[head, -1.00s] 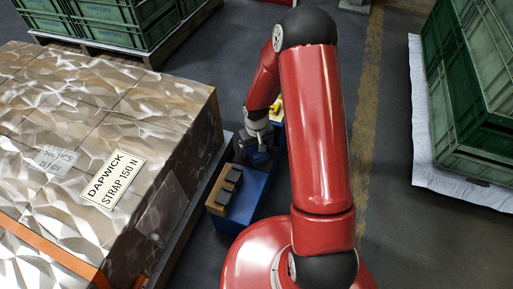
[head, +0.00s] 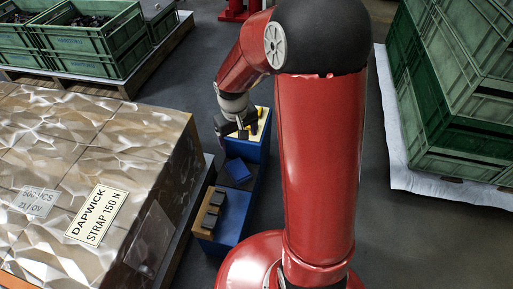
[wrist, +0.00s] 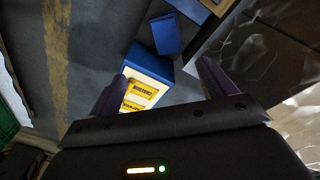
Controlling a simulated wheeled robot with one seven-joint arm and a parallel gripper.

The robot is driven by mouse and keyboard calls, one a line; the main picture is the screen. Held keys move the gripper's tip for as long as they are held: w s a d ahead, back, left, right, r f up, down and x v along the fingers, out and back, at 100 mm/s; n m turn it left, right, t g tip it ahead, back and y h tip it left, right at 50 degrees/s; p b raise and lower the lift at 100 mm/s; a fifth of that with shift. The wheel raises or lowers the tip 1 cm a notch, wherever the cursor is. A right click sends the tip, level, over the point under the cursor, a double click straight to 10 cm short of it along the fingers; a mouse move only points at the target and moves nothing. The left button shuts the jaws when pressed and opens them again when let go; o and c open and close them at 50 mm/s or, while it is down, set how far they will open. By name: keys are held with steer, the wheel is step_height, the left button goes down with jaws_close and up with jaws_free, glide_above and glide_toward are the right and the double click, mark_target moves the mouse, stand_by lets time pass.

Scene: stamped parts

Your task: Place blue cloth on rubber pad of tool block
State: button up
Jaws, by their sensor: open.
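The blue cloth (head: 238,170) lies as a flat folded square on the dark rubber pad (head: 247,185) in the middle of the blue tool block (head: 233,222). My gripper (head: 240,131) is beyond the cloth, over the block's far end, apart from the cloth. In the wrist view my gripper (wrist: 160,90) has its fingers wide apart with nothing gripped. Yellow labelled pieces (wrist: 142,90) on the block's pale far end show between the fingers.
A wooden holder with dark blocks (head: 213,211) stands on the tool block's near end. A wrapped, labelled crate (head: 95,190) is close on the left. Green bins stand at the back left (head: 95,62) and right (head: 445,130). Floor right of my arm is clear.

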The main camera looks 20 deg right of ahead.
steer(key=s+a+r+m+t, duration=0.1)
steer(key=s+r+t, duration=0.3)
steer(key=s+r, duration=1.3)
steer(key=s, duration=0.3)
steer(key=shift+s+r+m+t+y, duration=0.25)
steer(key=shift+r+m+t+y, duration=0.05)
steer(key=shift+r, duration=0.1)
step_height(320, 180, up, 6)
steer(key=p, duration=0.6)
steer(key=shift+r, duration=0.2)
